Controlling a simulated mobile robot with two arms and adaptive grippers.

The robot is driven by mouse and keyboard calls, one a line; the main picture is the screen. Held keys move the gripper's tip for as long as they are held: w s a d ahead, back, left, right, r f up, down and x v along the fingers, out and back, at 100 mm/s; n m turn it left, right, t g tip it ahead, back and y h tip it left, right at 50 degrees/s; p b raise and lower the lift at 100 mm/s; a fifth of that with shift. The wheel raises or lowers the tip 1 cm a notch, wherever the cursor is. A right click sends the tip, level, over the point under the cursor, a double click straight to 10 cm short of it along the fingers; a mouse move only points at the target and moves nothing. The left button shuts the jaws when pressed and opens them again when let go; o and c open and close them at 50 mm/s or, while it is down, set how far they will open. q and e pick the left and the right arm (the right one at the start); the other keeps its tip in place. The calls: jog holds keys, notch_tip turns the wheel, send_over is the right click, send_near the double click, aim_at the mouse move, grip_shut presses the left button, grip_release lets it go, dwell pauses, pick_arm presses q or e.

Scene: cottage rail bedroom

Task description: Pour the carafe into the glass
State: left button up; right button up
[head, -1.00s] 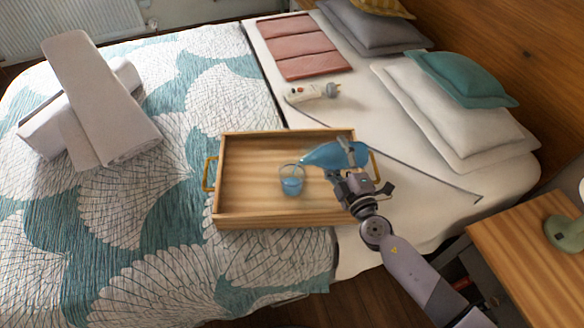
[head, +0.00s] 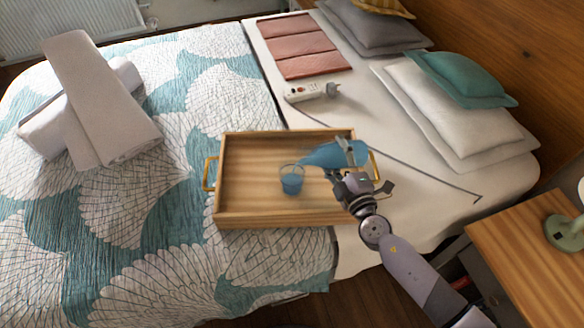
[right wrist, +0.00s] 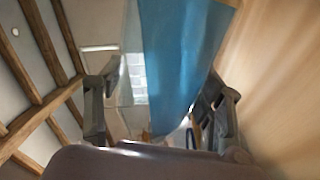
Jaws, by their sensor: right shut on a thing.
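The carafe (head: 330,156) holds blue liquid and is tilted almost level, its mouth toward the left, over the right half of the wooden tray (head: 245,219). The glass (head: 291,179) stands upright in the tray with blue liquid in it. The carafe's mouth is just above and right of the glass rim. My right gripper (head: 352,158) is shut on the carafe, which fills the middle of the right wrist view (right wrist: 180,60). My left gripper is in neither view.
The tray lies on the bed, with brass handles (head: 209,172) at its sides. A white power strip (head: 312,91) and folded pink cloth (head: 300,47) lie behind it. A dark cord runs right of the tray. A wooden bedside table (head: 520,250) stands at the right.

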jog(key=shift+a+r+n+p, duration=0.2)
jog(key=shift+r+n+p, duration=0.2)
jog(key=shift+r, duration=0.1)
dwell(1.8)
